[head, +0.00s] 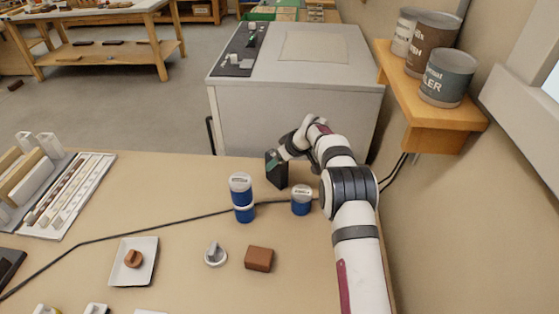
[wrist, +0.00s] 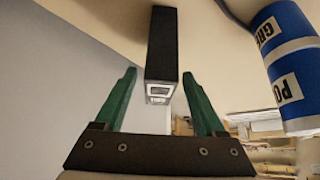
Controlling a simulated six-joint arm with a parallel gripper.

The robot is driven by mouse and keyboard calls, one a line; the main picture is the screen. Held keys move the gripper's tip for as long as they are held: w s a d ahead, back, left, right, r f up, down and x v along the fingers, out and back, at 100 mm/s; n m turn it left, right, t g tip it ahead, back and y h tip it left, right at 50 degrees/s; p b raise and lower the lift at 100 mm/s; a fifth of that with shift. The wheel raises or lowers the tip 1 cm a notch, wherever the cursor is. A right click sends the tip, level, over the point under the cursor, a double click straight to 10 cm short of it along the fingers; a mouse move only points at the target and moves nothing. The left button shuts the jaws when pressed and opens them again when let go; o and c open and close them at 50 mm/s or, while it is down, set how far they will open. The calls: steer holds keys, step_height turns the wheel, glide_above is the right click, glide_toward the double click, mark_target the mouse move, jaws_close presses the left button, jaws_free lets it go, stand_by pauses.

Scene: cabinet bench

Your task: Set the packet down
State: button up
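The packet looks like a dark, nearly black box (head: 277,174), standing upright on the bench near its far edge in the head view. In the wrist view the packet (wrist: 162,45) reaches down from the top, with a pale-marked end between the fingers. My gripper (wrist: 160,74) has two green fingers spread apart. A gap shows between the packet and each finger, so neither seems to touch it. In the head view my gripper (head: 277,158) is right at the packet's upper part, and the fingers are partly hidden there.
Stacked blue-and-white tins (head: 241,197) stand just left of the packet, and another blue tin (head: 302,202) stands to the right. A black cable (head: 185,219) crosses the bench. A brown block (head: 259,259), a grey knob (head: 215,254) and a white dish (head: 146,272) lie nearer.

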steer(key=v, duration=1.2)
steer(key=s+d+r+m+g, duration=0.15)
steer(key=s+r+m, duration=0.35)
steer(key=s, duration=0.7)
steer(key=s+d+m+g+h, duration=0.1)
steer(key=s+d+m, duration=0.2)
steer(key=s, duration=1.3)
steer(key=s+d+f+m+g+h, duration=0.1)
steer(key=s+m, duration=0.5)
steer(key=s, duration=1.1)
steer(key=shift+s+d+m+g+h, duration=0.35)
steer(key=shift+d+g, duration=0.3)
steer(key=shift+d, duration=0.35)
